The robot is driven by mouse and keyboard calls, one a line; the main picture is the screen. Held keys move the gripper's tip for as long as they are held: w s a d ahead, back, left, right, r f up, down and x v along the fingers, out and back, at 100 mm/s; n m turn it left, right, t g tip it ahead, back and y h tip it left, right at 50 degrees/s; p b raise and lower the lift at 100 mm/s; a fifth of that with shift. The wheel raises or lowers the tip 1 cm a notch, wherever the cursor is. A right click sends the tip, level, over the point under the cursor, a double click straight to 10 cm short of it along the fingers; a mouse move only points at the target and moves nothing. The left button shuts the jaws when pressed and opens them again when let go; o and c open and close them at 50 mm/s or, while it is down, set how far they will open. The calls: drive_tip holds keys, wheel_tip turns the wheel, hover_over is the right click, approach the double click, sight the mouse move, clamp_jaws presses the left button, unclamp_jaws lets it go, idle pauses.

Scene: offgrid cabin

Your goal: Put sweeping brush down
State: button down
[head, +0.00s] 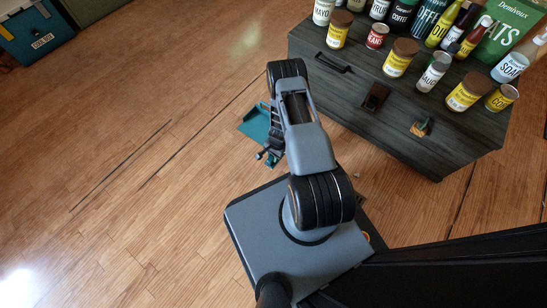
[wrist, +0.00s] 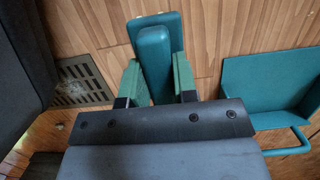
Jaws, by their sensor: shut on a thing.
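The sweeping brush (wrist: 154,48) is a teal piece between the two green finger pads of my gripper (wrist: 157,82) in the wrist view. My gripper is shut on it, and the brush's far end points up the picture over the wooden floor. I cannot tell whether it touches the floor. In the head view my gripper (head: 268,155) is low beside my base, and the arm hides most of it and the brush. A teal dustpan (wrist: 265,85) lies on the floor to the right of the gripper in the wrist view; its teal also shows in the head view (head: 254,124).
A dark wooden chest (head: 345,90) crowded with jars, bottles and packets stands at the right. A floor grate (wrist: 84,80) is left of my gripper in the wrist view. A teal box (head: 35,35) stands at the far left. The wooden floor (head: 110,150) between is clear.

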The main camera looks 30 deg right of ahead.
drive_tip(key=shift+w+f+b, duration=0.25)
drive_tip(key=shift+f+b, duration=0.1)
drive_tip(key=shift+f, duration=0.1)
drive_tip(key=shift+w+d+f+b, duration=0.1)
drive_tip(key=shift+f+b, duration=0.4)
drive_tip(key=shift+f, duration=0.15)
drive_tip(key=shift+w+d+f+b, duration=0.1)
drive_tip(key=shift+f+b, duration=0.4)
drive_tip(key=shift+f, duration=0.1)
drive_tip(key=shift+a+f, duration=0.1)
drive_tip(key=shift+f, duration=0.2)
drive_tip(key=shift+f, duration=0.15)
drive_tip(key=c, duration=0.9)
unclamp_jaws()
